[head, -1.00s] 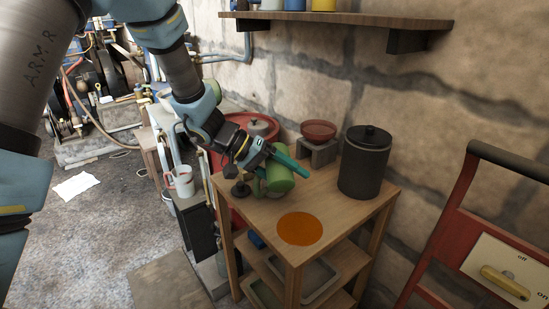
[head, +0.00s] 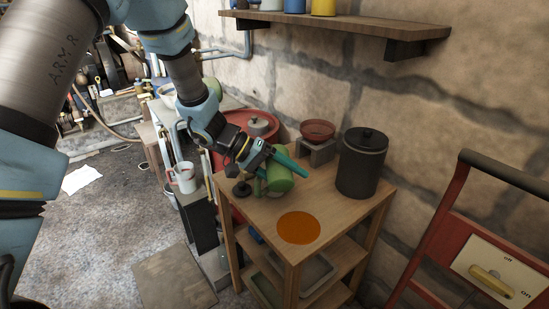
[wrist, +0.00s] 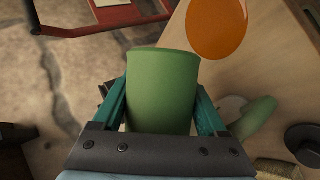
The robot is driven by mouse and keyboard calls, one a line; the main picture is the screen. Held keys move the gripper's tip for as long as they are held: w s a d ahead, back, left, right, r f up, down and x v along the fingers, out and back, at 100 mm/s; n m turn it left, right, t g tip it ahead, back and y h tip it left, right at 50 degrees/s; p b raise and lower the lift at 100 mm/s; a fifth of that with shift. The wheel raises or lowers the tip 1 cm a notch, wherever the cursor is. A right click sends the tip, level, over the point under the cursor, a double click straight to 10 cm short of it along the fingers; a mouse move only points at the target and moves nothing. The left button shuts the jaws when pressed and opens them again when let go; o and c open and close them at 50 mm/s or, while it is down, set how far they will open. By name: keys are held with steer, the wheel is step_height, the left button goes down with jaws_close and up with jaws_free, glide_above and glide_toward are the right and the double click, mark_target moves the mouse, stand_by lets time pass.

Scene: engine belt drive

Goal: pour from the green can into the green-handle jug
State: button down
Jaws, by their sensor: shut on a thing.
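My gripper (head: 268,163) is shut on the green can (head: 280,178) and holds it tilted over, close to the left part of the wooden table top. In the wrist view the can (wrist: 162,90) sits between the two teal fingers. The green-handle jug shows in the wrist view by its green handle (wrist: 256,117), just right of the can and partly covered by a finger. In the head view the jug is mostly hidden by the can and gripper. I cannot tell whether can and jug touch, or what is in either.
An orange disc (head: 299,228) lies on the wooden table (head: 335,206). A black lidded canister (head: 361,164) and a red dish on a block (head: 317,131) stand at its back. A dark knob-topped object (head: 241,188) is at its left. A red-framed switch panel (head: 492,270) stands at right.

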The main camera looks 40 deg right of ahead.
steer(key=shift+r+p, duration=0.25)
steer(key=shift+p, duration=1)
steer(key=shift+w+d+r+n+g+y+p, duration=0.35)
steer(key=shift+r+n+g+p, duration=0.3)
steer(key=shift+p, duration=2.4)
steer(key=b, duration=0.1)
steer(key=f+b, duration=0.1)
steer(key=b, duration=0.1)
steer(key=shift+s+a+f, duration=0.1)
steer(key=shift+a+f, duration=0.05)
steer(key=shift+f, duration=0.15)
steer(key=b, duration=0.2)
steer(key=f+m+t+b, duration=0.1)
steer(key=b, duration=0.2)
steer(key=shift+s+a+b, duration=0.2)
steer(key=shift+s+b, duration=0.1)
steer(key=shift+f+b, duration=0.15)
steer(key=shift+b, duration=0.7)
steer(key=shift+r+t+h, duration=0.25)
steer(key=shift+r+h, duration=0.2)
steer(key=shift+f+m+b, duration=0.15)
steer(key=shift+m+b, duration=0.1)
steer(key=shift+b, duration=0.05)
steer(key=shift+f+b, duration=0.1)
steer(key=shift+b, duration=0.25)
